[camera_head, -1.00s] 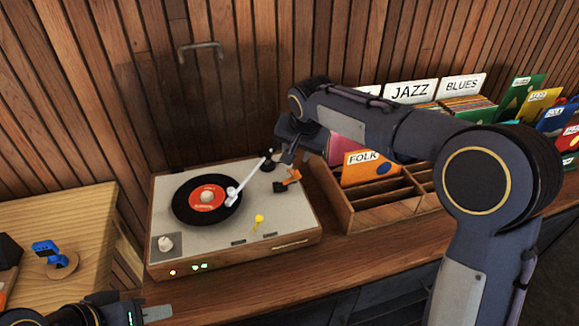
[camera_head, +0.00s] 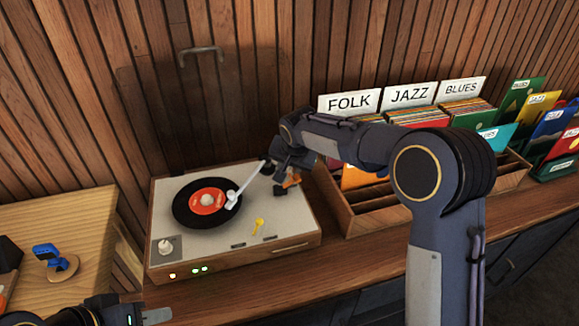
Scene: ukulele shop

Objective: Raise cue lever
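The turntable (camera_head: 205,245) stands on the wooden counter with a black record (camera_head: 182,203) on it. An orange lever on a dark block (camera_head: 291,182), which looks like the cue lever, sits at the turntable's right side. My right gripper (camera_head: 282,173) is just above and behind it; its dark fingers overlap the lever, and I cannot tell whether they touch or how far they are open. My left gripper (camera_head: 156,315) shows only partly at the bottom left.
A wooden record crate (camera_head: 372,219) with FOLK, JAZZ and BLUES dividers stands right of the turntable, under my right arm. A light wooden table (camera_head: 60,215) with a blue item on a round stand (camera_head: 47,256) is at the left. The counter's front strip is clear.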

